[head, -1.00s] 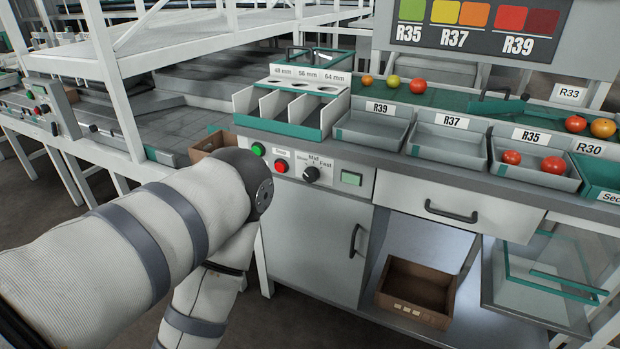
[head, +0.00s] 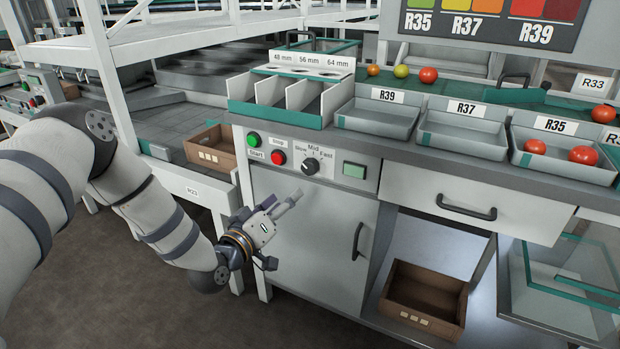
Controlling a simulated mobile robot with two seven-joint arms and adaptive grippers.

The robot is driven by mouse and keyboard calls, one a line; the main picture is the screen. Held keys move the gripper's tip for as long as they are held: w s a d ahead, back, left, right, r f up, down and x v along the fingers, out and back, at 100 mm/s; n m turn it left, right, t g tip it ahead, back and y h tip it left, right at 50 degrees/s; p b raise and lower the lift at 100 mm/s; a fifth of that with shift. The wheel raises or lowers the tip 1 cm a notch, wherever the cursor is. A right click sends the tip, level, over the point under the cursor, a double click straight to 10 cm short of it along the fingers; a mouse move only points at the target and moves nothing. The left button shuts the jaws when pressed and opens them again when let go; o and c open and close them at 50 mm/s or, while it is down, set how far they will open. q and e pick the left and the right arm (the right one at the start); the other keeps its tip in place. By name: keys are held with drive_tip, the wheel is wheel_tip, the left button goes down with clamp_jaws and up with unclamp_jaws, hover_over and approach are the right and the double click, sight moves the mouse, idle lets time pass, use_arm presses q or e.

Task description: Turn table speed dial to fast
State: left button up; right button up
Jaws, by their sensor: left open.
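The speed dial (head: 311,166) is a dark round knob on the grey control panel (head: 333,169), with Slow, Mid and Fast printed around its top. Its pointer is too small to read surely. My left gripper (head: 284,231) is open and empty in front of the cabinet door, below the panel. It is apart from the dial, lower and slightly left of it. My right gripper is not in view.
Below are a cabinet handle (head: 357,241) and drawer handle (head: 466,207). Trays labelled R39 (head: 373,121), R37 and R35 line the counter.

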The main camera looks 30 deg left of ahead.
sight(308, 169)
use_arm(q)
drive_tip(key=w, duration=0.4)
drive_tip(key=w+b, duration=0.1)
drive_tip(key=w, duration=0.2)
drive_tip(key=w+b, duration=0.1)
drive_tip(key=w, duration=0.3)
drive_tip(key=shift+w+a+r, duration=0.3)
drive_tip(key=shift+r, duration=0.1)
drive_tip(key=shift+w+r, duration=0.15)
drive_tip(key=shift+w, duration=0.35)
drive_tip(key=c, duration=1.2)
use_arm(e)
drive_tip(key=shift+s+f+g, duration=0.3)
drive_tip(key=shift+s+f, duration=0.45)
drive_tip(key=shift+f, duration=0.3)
